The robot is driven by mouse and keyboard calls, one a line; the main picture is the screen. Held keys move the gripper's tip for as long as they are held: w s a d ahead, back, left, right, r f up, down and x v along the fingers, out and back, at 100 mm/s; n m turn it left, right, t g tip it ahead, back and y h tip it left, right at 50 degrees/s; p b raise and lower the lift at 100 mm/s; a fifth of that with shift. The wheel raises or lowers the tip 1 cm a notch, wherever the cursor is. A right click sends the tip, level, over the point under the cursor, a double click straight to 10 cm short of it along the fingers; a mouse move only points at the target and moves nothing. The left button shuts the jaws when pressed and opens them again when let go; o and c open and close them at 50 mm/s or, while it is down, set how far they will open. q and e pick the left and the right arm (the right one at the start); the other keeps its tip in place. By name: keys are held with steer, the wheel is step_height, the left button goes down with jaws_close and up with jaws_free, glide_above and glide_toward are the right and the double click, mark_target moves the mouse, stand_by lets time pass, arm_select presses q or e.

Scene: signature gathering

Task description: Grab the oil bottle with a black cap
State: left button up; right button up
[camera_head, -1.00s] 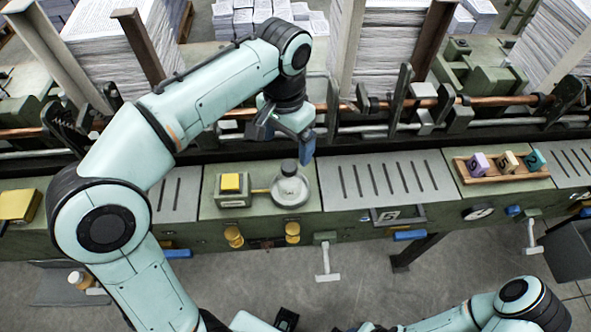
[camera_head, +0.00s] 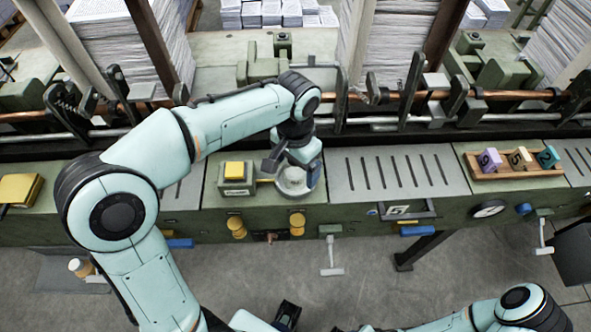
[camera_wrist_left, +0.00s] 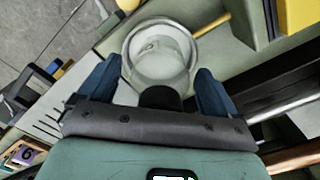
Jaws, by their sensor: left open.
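The oil bottle is a clear, rounded bottle (camera_head: 291,184) with a black cap, on the green machine ledge in the head view. My left gripper (camera_head: 296,171) is above it and hides its cap and upper part there. In the left wrist view the bottle (camera_wrist_left: 160,50) lies ahead, with the black cap (camera_wrist_left: 160,97) nearest to me. The open blue fingers of my left gripper (camera_wrist_left: 158,70) stand on either side of the bottle and cap. I cannot tell whether they touch it.
A yellow button box (camera_head: 234,178) stands just left of the bottle. A slotted grey plate (camera_head: 395,173) lies to the right, then a wooden tray (camera_head: 515,173) with coloured number blocks. Copper and steel rails run behind, with paper stacks (camera_head: 120,50) beyond.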

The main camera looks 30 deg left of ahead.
arm_select(q)
steer(key=c, duration=1.1)
